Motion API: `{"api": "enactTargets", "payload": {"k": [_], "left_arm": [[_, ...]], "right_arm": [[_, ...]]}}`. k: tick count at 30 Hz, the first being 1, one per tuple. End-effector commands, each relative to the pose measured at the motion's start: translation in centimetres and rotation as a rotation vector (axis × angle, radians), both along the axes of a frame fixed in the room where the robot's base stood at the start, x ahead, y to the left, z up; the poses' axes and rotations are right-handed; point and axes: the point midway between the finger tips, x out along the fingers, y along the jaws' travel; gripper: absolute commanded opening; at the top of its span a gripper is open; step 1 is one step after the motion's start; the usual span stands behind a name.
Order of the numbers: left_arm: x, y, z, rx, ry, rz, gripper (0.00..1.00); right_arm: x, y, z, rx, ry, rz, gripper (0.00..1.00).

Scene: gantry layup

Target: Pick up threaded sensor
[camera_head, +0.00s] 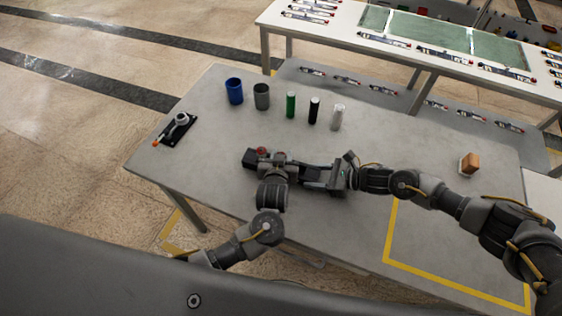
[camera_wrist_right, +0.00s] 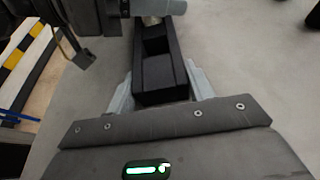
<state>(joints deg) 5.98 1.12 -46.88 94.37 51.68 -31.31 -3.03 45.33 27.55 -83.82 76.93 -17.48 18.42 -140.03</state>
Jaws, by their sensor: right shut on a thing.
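My right gripper (camera_head: 325,178) is low over the middle of the table, pointing left. In the right wrist view its fingers (camera_wrist_right: 160,85) are shut on the sides of a long black block (camera_wrist_right: 165,78) with a recess in its top. A short silvery stub (camera_wrist_right: 151,19) and a grey cylinder (camera_wrist_right: 180,8) show at the block's far end; I cannot tell whether either is the threaded sensor. My left gripper (camera_head: 272,160) is close by at the left, beside a small red round part (camera_head: 261,151). Its fingertips are unclear.
A blue cup (camera_head: 234,91), a grey cup (camera_head: 262,97), and green (camera_head: 291,105), black (camera_head: 314,110) and white (camera_head: 338,117) cylinders stand behind. A black fixture (camera_head: 177,130) with an orange tip is far left. An orange-brown block (camera_head: 469,163) is right. Yellow tape (camera_head: 387,240) marks bare front-right tabletop.

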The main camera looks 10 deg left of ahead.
Motion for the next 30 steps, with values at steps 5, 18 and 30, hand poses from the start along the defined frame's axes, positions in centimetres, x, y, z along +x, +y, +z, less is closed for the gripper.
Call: {"api": "enactTargets", "payload": {"k": [5,18,30], "left_arm": [[0.0,0.0,0.0,0.000,0.000,0.000,0.08],[0.0,-0.1,1.8,-0.004,-0.003,0.000,0.01],[0.0,-0.1,9.0,-0.004,-0.001,0.000,0.01]], "right_arm": [[0.0,0.0,0.0,0.000,0.000,0.000,0.29],[0.0,0.0,0.0,-0.001,0.000,0.000,0.29],[0.0,0.0,0.0,-0.001,0.000,0.000,0.29]]}}
